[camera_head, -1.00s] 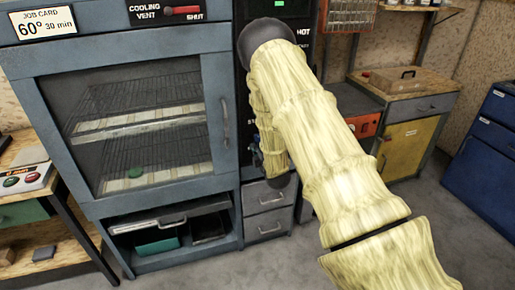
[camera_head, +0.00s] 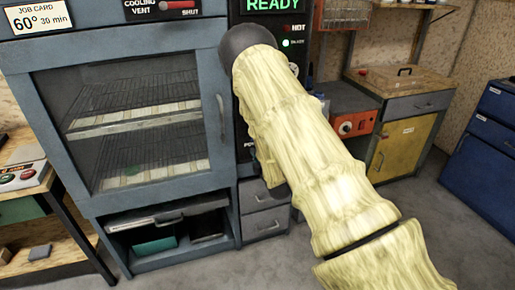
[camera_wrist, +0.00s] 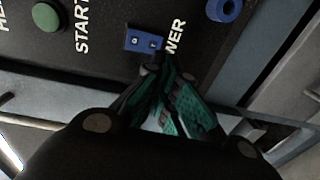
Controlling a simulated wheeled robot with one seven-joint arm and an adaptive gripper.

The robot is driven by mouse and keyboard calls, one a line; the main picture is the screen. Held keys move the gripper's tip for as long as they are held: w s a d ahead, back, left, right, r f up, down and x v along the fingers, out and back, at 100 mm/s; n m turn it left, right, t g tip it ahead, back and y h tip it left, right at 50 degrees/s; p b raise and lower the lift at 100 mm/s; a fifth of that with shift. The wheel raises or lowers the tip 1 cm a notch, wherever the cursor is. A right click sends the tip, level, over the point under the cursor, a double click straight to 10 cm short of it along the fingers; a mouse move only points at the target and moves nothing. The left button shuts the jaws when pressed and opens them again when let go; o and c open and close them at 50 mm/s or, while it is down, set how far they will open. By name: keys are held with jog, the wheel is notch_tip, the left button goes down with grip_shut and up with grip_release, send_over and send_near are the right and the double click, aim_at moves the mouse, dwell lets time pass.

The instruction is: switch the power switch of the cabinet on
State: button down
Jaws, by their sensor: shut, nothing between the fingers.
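The cabinet (camera_head: 48,120) is a blue-grey oven with a glass door, at left in the head view. Its black control panel fills the top of the wrist view. The power switch (camera_wrist: 145,40) is a small blue rocker marked at both ends, beside the lettering "WER"; the rest of that word is hidden. My gripper (camera_wrist: 160,72) is shut and empty, its green-padded fingertips just below the switch in the picture. I cannot tell whether they touch it. In the head view my arm hides the gripper and the switch.
A green start button (camera_wrist: 47,17) and a blue ring-shaped part (camera_wrist: 225,8) flank the switch. In the head view the display (camera_head: 274,4) reads READY and a green lamp (camera_head: 286,43) is lit. An orange box (camera_head: 352,124) and a yellow cabinet (camera_head: 398,148) stand at right.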

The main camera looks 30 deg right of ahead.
jog(key=f+b+v, duration=0.1)
jog(key=v, duration=0.7)
jog(key=shift+s+f, duration=0.25)
jog(key=shift+f, duration=0.1)
jog(key=shift+f, duration=0.1)
jog(key=s+a+f+m+g+y+p, duration=0.1)
jog(key=s+a+f+m+g, duration=0.35)
jog(key=s+f, duration=0.4)
jog(key=s+a+f+m+g+p, duration=0.1)
jog(key=s+a+f+m+g, duration=0.3)
jog(key=s+a+f, duration=0.35)
jog(key=s+a+f+m+g+y, duration=0.1)
jog(key=s+a, duration=0.3)
jog(key=s, duration=0.4)
jog(key=s+a+f+m+g+y+p, duration=0.1)
jog(key=s+a+f+m+g, duration=0.2)
jog(key=s, duration=0.6)
jog(key=s+a+f+m+g, duration=0.2)
jog(key=s+a+m+g, duration=0.1)
jog(key=s, duration=0.6)
jog(key=shift+a+f+g+y+p, duration=0.3)
jog(key=shift+a+f+g+y, duration=0.1)
jog(key=shift+a+g, duration=0.35)
